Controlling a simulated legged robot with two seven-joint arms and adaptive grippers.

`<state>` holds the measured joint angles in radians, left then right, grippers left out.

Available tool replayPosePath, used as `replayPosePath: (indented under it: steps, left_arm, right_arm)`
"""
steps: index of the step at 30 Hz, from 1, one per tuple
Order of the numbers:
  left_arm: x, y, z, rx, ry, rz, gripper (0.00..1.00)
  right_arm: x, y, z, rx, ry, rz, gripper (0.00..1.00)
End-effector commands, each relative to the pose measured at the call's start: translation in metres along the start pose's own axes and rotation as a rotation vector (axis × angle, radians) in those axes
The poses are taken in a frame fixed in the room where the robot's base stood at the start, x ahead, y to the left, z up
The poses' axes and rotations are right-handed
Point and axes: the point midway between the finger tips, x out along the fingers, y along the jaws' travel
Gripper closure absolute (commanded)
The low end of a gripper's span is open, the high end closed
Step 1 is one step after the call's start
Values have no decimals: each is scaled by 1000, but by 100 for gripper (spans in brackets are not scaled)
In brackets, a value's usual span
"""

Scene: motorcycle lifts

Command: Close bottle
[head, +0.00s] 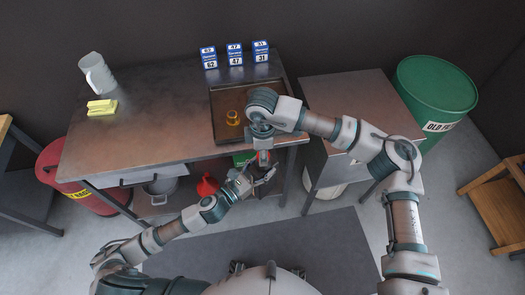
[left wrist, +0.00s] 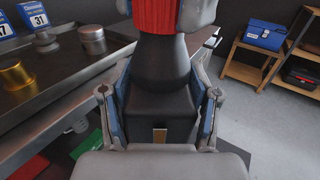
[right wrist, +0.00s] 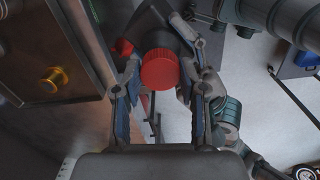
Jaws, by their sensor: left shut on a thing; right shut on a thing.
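A black bottle (left wrist: 158,92) with a ribbed red cap (left wrist: 155,15) stands between the fingers of my left gripper (left wrist: 160,100), which is shut on its body. In the right wrist view the red cap (right wrist: 160,70) sits between the fingers of my right gripper (right wrist: 160,76), which is shut on it from above. The cap is on or right at the bottle's neck; I cannot tell how tightly it sits. In the head view my right gripper (head: 263,153) is above my left gripper (head: 262,177), in front of the table edge, and the bottle is mostly hidden.
The metal table (head: 150,125) carries a tray (head: 218,102) with a gold part (head: 232,117), blue-white boxes (head: 235,55), a jug (head: 97,73) and a yellow sponge (head: 102,110). A red funnel (head: 207,186) and bucket (head: 160,190) are below. A green drum (head: 437,85) stands right.

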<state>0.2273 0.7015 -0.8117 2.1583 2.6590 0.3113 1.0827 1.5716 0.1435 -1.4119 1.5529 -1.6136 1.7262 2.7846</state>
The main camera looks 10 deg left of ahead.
Motion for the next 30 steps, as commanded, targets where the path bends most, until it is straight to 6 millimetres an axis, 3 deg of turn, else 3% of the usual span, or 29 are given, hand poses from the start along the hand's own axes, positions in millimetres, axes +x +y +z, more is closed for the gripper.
replayPosePath:
  steps: [1, 5, 6, 9, 10, 22, 30]
  left_arm:
    - [0, -3, 2, 1, -6, -8, 100]
    - [0, -4, 2, 1, -6, -9, 100]
    - [0, -4, 2, 1, -6, -9, 100]
    - [0, -3, 2, 1, -6, -8, 100]
    - [0, -3, 2, 1, -6, -8, 100]
    - [0, -2, 3, 1, -6, -5, 100]
    - [0, -1, 3, 1, -6, -4, 100]
  right_arm:
    - [-1, 1, -1, 69, 4, 6, 69]
    - [-1, 2, 0, 69, 3, 7, 69]
    - [-1, 2, 0, 69, 2, 7, 56]
    - [-1, 2, 0, 69, 2, 7, 31]
    - [-1, 2, 0, 69, 1, 6, 30]
    - [-9, 2, 1, 68, -2, 5, 30]
    - [-61, 3, 0, 69, -1, 7, 30]
